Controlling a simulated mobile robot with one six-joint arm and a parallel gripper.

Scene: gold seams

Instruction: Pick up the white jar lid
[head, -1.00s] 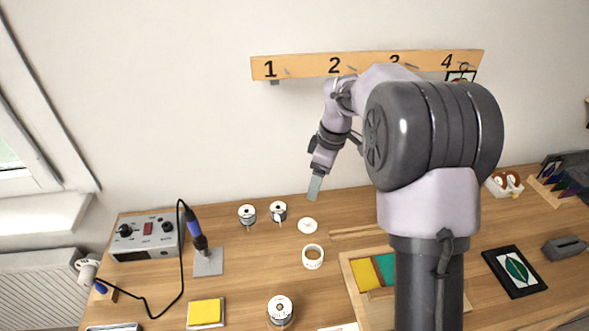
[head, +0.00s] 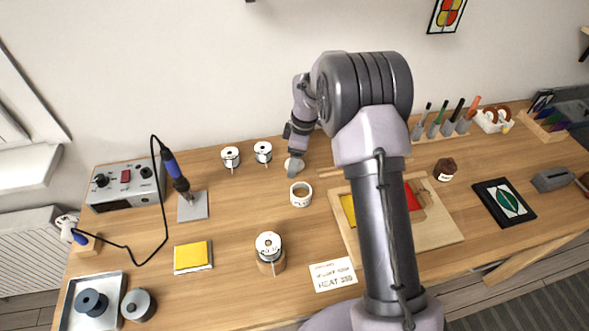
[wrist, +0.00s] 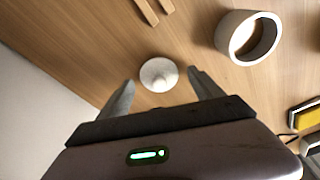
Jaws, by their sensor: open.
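The white jar lid (wrist: 158,74) is a small round white disc with a knob in its middle, lying on the wooden bench. In the head view the lid (head: 294,165) is partly covered by my gripper (head: 296,156), which points down at it. In the wrist view my gripper (wrist: 160,79) is open, with one finger on each side of the lid and nothing held. I cannot tell how high the fingertips are above the bench.
An open white round container (head: 301,187) stands just in front of the lid; two spools (head: 231,157) (head: 263,152) stand to its left. A soldering iron (head: 176,172) is further left. A wooden tray (head: 440,238) with coloured pieces lies to the right, partly behind my arm.

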